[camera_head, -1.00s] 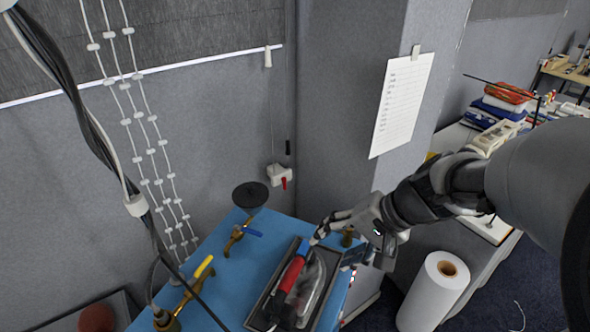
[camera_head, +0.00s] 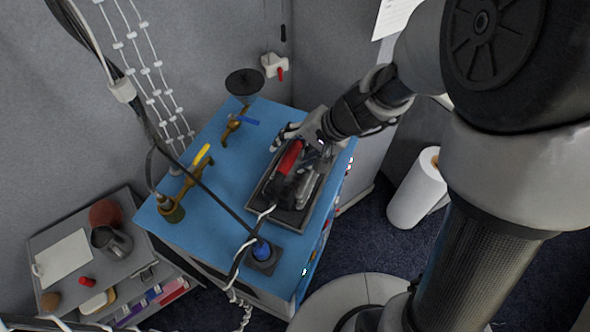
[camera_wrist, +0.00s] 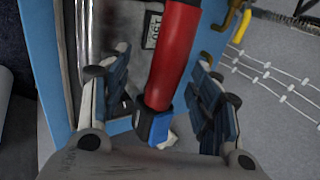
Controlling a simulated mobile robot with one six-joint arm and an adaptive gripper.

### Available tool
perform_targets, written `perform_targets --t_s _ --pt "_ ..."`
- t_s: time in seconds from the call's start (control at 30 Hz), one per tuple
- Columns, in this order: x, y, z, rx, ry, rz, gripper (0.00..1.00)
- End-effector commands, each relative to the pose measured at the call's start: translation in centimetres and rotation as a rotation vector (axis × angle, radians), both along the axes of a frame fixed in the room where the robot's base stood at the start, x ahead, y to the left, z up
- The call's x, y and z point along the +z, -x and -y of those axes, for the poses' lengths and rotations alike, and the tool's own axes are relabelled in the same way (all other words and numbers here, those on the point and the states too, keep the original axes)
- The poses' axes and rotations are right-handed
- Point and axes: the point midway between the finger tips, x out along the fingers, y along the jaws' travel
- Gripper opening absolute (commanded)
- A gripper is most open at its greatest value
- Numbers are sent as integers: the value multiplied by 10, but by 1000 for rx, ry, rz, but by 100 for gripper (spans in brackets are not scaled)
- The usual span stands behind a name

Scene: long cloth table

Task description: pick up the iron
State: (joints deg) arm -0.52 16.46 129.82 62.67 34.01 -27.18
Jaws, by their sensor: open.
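The iron (camera_head: 290,158) has a red handle and lies in a dark tray (camera_head: 258,196) on the blue-topped cabinet (camera_head: 215,203). In the wrist view its red handle (camera_wrist: 174,52) ends in a blue and black part (camera_wrist: 153,124). My gripper (camera_head: 293,160) is over the iron, partly hiding its body. In the wrist view my gripper (camera_wrist: 163,85) is open, with one finger on each side of the handle. The handle stands between the fingers with gaps on both sides.
Brass valves with a yellow lever (camera_head: 201,156) and a blue lever (camera_head: 240,119) stand on the cabinet's left side. A black cable crosses the top to a blue plug (camera_head: 261,249). A low shelf (camera_head: 128,205) with a jug is at left.

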Motion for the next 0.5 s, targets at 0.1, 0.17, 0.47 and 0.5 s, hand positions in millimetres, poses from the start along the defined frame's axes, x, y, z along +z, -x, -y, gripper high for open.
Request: perform_targets --t_s 0.1,0.17,0.47,0.5 --pt "-2 -1 -1 0 1 1 57" --pt "-1 -1 -1 0 1 1 57" --pt "-1 -1 -1 0 0 2 42" --pt "-1 -1 -1 0 0 2 39"
